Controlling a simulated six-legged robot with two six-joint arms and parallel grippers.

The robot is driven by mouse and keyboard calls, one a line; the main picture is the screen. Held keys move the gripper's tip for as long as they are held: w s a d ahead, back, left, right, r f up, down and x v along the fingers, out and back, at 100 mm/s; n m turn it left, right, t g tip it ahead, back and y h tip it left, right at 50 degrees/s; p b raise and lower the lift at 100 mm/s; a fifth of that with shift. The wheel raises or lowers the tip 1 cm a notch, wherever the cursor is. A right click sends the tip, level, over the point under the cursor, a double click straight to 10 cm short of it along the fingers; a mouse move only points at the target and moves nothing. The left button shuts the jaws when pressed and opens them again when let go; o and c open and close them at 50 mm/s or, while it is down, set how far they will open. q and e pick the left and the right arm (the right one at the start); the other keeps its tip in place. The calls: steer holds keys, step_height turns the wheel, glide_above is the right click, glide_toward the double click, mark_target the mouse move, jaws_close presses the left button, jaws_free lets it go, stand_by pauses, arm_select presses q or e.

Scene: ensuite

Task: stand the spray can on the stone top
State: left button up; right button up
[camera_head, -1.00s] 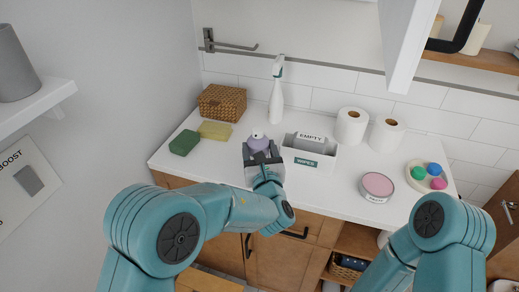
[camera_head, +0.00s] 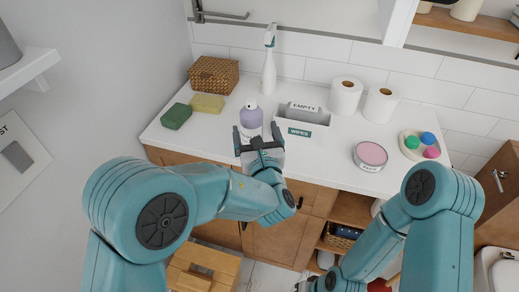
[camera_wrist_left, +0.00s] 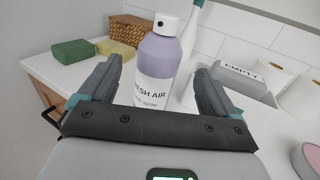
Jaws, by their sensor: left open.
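The spray can (camera_head: 251,116) is purple with a white label and a white cap. The can's base is hidden behind the gripper. My right arm shows at the right, but its gripper cannot be made out clearly.
A white wipes box (camera_head: 302,122) stands close right of the can. A white spray bottle (camera_head: 269,65), wicker basket (camera_head: 214,75) and sponges (camera_head: 176,116) are behind and left. Paper rolls (camera_head: 345,97), a round tin (camera_head: 370,156) and a dish of coloured lids are right.

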arm_select(q)
steer(key=s+d+b, duration=0.1)
steer(key=s, duration=0.6)
steer(key=s+a+f+n+g+y, duration=0.1)
steer(key=s+a+f+n+g, duration=0.2)
steer(key=a+f+g, duration=0.45)
steer(key=s+a+f+n+g+y, duration=0.2)
steer(key=a+f, duration=0.2)
steer(key=f, duration=0.7)
steer(key=s+a+f+n+g+h, duration=0.35)
steer(key=s+f+n+g, duration=0.5)
steer(key=s+f, duration=0.4)
steer(key=s+d+f+n+g+h, duration=0.25)
steer(key=s+d+n+h, duration=0.2)
steer(key=s+n, duration=0.5)
steer(key=w+a+n+t, duration=0.1)
steer(key=n, duration=0.3)
steer(key=w+a+f+n+t+h, duration=0.1)
steer(key=n, duration=0.4)
steer(key=w+a+f+n+t, duration=0.1)
steer(key=n, duration=0.3)
steer(key=shift+h, duration=0.4)
